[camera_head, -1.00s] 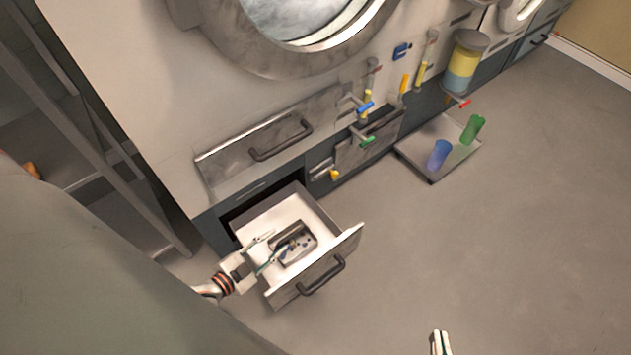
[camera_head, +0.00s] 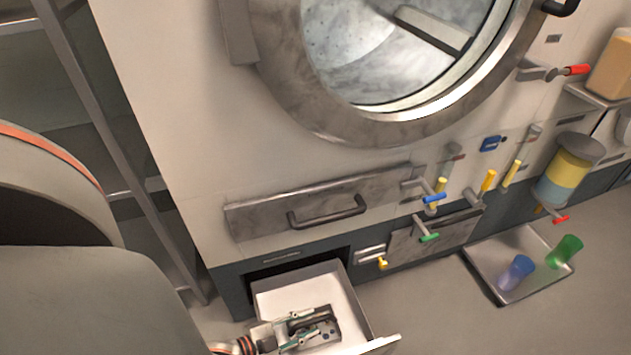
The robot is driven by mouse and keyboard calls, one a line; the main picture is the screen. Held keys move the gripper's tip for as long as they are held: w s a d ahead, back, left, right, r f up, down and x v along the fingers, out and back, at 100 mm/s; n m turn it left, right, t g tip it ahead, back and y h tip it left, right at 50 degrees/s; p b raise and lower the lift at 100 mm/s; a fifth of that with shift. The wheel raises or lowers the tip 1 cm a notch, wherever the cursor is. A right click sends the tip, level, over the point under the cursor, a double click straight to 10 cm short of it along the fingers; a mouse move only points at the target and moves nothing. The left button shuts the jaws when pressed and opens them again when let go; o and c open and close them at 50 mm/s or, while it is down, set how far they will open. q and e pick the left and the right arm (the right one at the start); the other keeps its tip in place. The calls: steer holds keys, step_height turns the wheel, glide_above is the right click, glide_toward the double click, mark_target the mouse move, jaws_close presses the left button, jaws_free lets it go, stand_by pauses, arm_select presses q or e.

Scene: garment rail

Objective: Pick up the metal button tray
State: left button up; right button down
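The metal button tray (camera_head: 329,323) is a small grey tray with dark buttons in it. It sits inside the open white drawer (camera_head: 355,312) at the bottom of the machine. My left gripper (camera_head: 320,321) reaches in from the left over the tray. Its two fingers are apart, with the tray's left part between or just below them; I cannot tell whether they touch it. The fingers hide part of the tray. My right gripper is not in view.
The big machine's round door (camera_head: 400,125) and a closed drawer front (camera_head: 325,203) are above. Several colored valve handles stick out to the right. A metal rack post (camera_head: 115,150) stands at left.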

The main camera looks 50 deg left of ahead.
arm_select(q)
steer(key=shift+w+d+f, duration=0.1)
steer(key=shift+w+f, duration=0.05)
steer(key=shift+w, duration=0.3)
jaws_close()
